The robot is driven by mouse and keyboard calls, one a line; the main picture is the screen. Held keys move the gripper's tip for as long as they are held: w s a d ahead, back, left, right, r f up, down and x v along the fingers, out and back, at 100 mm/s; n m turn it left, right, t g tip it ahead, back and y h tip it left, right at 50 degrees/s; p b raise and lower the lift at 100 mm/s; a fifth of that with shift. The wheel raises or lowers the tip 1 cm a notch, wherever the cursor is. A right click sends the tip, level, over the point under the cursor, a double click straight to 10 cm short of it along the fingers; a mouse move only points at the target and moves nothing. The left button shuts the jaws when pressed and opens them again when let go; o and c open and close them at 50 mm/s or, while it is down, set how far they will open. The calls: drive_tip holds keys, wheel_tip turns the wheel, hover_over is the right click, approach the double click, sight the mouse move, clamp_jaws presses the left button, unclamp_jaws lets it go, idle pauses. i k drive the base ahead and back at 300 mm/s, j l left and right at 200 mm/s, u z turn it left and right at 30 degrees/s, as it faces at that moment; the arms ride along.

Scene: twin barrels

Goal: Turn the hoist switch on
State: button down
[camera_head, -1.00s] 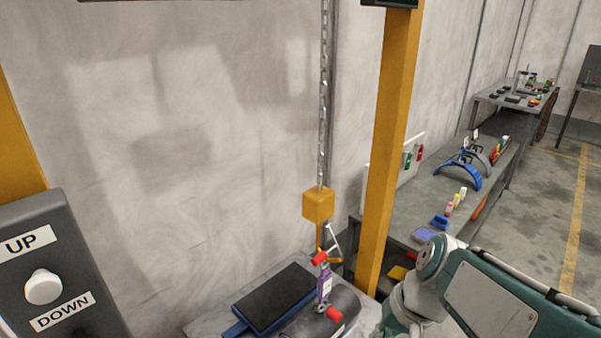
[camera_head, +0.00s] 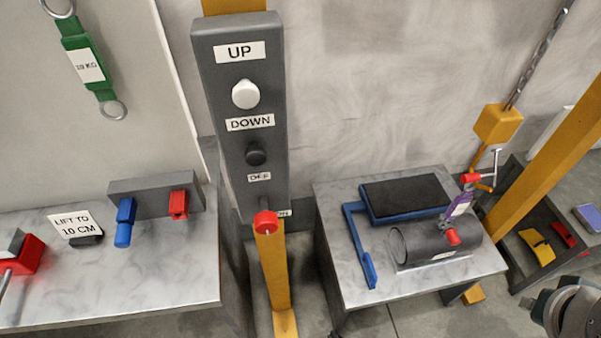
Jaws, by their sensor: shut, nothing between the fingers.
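The dark grey hoist control box (camera_head: 240,110) hangs on a yellow post left of centre. It has an UP label, a white button (camera_head: 245,94), a DOWN label and a black button (camera_head: 256,154). I cannot tell for sure which position the switch is in. My gripper is not in view; only a dark part of my arm shows at the bottom right.
A marble-topped table (camera_head: 150,270) at left carries clamps and a "LIFT TO 10 CM" sign (camera_head: 76,226). Another table (camera_head: 400,288) at right holds a grey pipe (camera_head: 420,243) under the chain hoist (camera_head: 498,124). A yellow post (camera_head: 560,130) stands at far right.

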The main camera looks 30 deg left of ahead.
sight(265, 223)
drive_tip(key=u, duration=2.15)
drive_tip(key=k+j, duration=0.15)
drive_tip(key=j, duration=0.15)
drive_tip(key=k+j+z, duration=0.1)
drive_tip(key=j, duration=0.25)
drive_tip(key=k+j, duration=0.2)
drive_tip(key=j, duration=0.1)
